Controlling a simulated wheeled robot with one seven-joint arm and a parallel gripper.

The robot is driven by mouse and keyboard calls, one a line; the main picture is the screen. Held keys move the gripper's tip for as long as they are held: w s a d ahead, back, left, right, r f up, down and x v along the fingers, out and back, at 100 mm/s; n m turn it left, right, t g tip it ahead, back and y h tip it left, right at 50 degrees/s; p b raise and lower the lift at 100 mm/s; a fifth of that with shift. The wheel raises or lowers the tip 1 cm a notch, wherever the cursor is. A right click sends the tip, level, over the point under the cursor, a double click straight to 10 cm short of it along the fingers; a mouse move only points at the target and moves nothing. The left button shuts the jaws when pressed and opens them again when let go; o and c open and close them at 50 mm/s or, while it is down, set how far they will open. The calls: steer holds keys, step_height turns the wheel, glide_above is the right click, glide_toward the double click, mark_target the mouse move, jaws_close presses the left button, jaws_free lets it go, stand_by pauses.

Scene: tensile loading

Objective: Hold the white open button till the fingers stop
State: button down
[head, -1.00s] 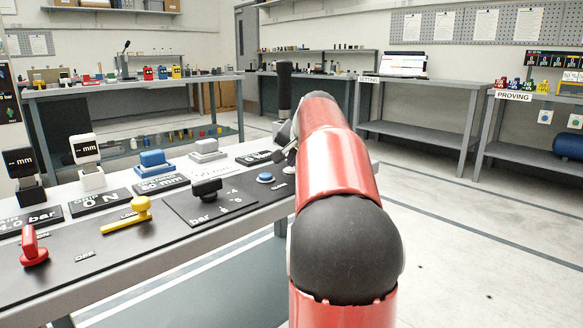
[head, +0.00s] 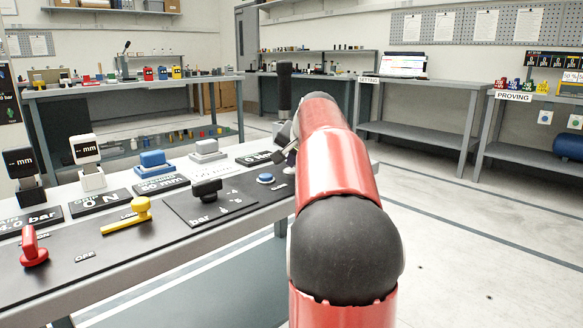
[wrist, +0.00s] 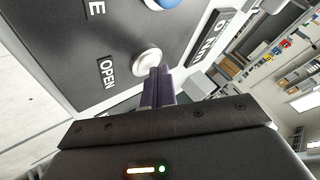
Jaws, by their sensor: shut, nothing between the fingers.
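The white open button (wrist: 146,61) is a round white cap on the dark panel in the wrist view, beside the label "OPEN" (wrist: 107,72). My gripper (wrist: 158,72) is shut and empty, with its fingertips right at the button's edge. They overlap it in the picture; I cannot tell whether they press it. In the head view my arm hides the button, and only part of my gripper (head: 284,143) shows beside the red arm.
The panel also carries a blue button (head: 265,178), a black knob (head: 207,190), a yellow lever (head: 128,217) and a red handle (head: 33,247). Blue (head: 152,160) and grey (head: 206,149) blocks stand behind them. Open floor lies to the right.

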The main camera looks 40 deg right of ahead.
mark_target(292, 171)
stand_by(0.8)
steer(key=shift+r+p, duration=0.95)
steer(key=shift+p, duration=0.05)
step_height(292, 171, up, 5)
steer(key=p, duration=0.4)
steer(key=shift+p, duration=0.35)
